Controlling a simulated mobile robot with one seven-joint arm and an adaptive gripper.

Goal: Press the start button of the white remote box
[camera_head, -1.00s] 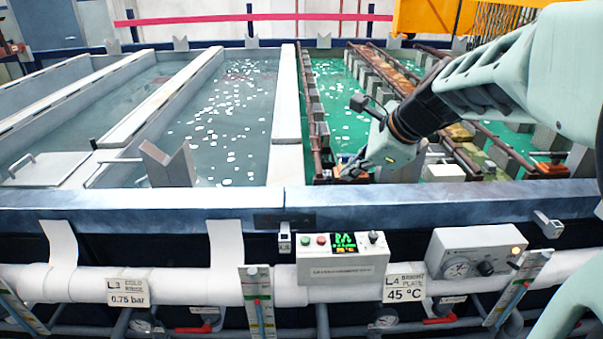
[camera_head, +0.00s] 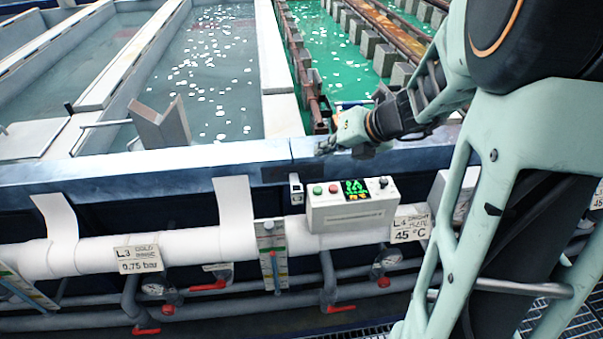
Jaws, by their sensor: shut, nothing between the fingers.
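The white remote box (camera_head: 352,214) sits on the white pipe below the tank rim, right of the picture's middle. Its sloped top has a green button (camera_head: 317,190) at the left, a red button (camera_head: 333,188) beside it, a lit display (camera_head: 355,188) and a black knob (camera_head: 383,182). Any lettering near the buttons is too small to read. My gripper (camera_head: 324,148) is shut and empty. It points left over the tank's front rim, above and behind the buttons in the picture, and appears apart from the box.
The blue tank rim (camera_head: 220,155) runs behind the box. A small grey fitting (camera_head: 296,189) stands just left of it. A grey box (camera_head: 440,200) at the right is partly hidden by my arm. A gauge strip (camera_head: 271,255) and red-handled valves lie below.

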